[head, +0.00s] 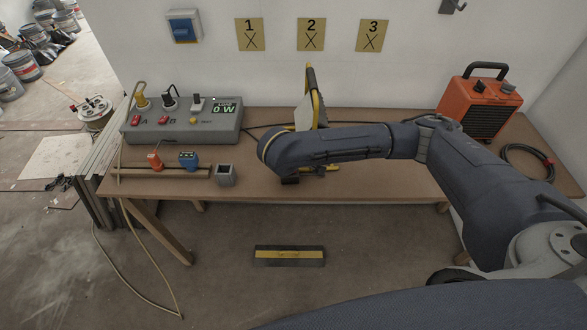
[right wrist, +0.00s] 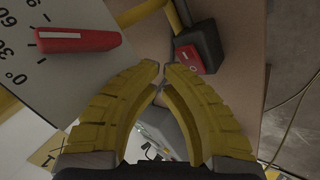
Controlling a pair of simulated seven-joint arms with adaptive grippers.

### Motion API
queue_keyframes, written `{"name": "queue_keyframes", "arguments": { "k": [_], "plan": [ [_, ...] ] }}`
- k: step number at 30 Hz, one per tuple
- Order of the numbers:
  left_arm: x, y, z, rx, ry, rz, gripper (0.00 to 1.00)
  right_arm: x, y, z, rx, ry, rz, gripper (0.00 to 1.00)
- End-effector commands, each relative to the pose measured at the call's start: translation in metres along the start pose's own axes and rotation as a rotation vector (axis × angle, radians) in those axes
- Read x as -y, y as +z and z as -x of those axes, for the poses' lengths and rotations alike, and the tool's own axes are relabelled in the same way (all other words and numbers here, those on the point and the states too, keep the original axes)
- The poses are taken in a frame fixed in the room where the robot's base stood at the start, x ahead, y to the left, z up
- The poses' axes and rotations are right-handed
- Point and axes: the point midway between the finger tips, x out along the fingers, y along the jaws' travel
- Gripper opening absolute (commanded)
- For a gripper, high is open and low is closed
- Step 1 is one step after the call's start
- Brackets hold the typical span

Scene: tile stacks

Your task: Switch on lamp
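The lamp (head: 318,108), a work light with a yellow frame, stands on the wooden table, seen edge-on in the head view. My right arm crosses in front of its lower part and hides much of its base. In the right wrist view, a red rocker switch (right wrist: 189,59) sits on a dark box beside a yellow tube. My right gripper (right wrist: 161,68) has its yellow fingertips almost together with nothing between them, just short of the switch. A red pointer knob (right wrist: 78,40) on a degree dial is at the upper left. My left gripper is out of view.
A grey power box (head: 183,125) with plugs, red switches and a "0 W" display stands left. An orange heater (head: 478,108) stands right, near a coiled black cable (head: 527,160). Small blocks and a grey cup (head: 226,176) are at the front left. Numbered cards hang on the wall.

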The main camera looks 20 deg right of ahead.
Motion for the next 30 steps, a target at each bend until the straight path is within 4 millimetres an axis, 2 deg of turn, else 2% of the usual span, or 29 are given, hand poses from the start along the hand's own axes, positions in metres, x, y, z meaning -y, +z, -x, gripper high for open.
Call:
{"name": "queue_keyframes", "arguments": {
  "k": [30],
  "plan": [
    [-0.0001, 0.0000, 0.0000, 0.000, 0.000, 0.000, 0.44, 0.0035, 0.0044, -0.0075, 0.002, 0.000, 0.000, 0.00]
  ]
}}
